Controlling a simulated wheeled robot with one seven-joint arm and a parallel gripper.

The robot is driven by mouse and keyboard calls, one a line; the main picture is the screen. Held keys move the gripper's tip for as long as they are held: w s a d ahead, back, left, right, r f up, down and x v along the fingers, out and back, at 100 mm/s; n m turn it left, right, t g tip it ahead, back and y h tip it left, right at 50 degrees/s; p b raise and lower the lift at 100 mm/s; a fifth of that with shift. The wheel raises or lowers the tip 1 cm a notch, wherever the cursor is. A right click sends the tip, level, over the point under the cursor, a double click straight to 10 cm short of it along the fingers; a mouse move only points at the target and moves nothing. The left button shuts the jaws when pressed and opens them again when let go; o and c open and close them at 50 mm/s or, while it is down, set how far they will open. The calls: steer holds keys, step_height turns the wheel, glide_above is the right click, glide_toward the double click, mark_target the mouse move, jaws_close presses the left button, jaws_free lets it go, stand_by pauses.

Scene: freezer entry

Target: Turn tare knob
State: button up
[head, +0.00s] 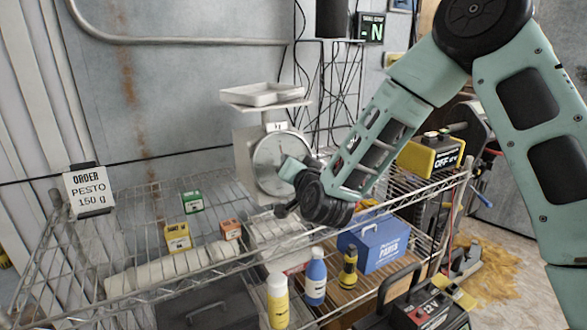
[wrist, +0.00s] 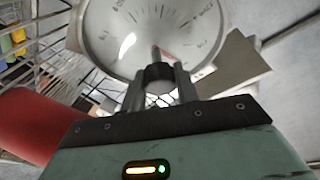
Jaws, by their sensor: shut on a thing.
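A white scale with a round dial (head: 268,153) and a flat pan (head: 263,94) stands at the back of the wire shelf. In the wrist view the pale dial face (wrist: 150,28) fills the upper middle. The dark, round tare knob (wrist: 159,73) shows at the dial's lower part. My gripper (wrist: 160,87) is shut on the tare knob, one finger on each side. In the head view my wrist covers the lower right of the scale, and the fingers and knob cannot be made out there.
An order card (head: 89,190) reads "PESTO 150 g". Small yellow (head: 177,237), green (head: 193,202) and orange (head: 230,229) boxes sit on the shelf. Yellow (head: 277,302) and blue (head: 315,278) bottles stand at the front, near a blue box (head: 374,246). A red rounded thing (wrist: 35,125) is close at left in the wrist view.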

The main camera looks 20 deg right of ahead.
steer(key=shift+m, duration=0.5)
steer(key=o, duration=1)
steer(key=shift+c, duration=0.2)
steer(key=shift+s, duration=0.1)
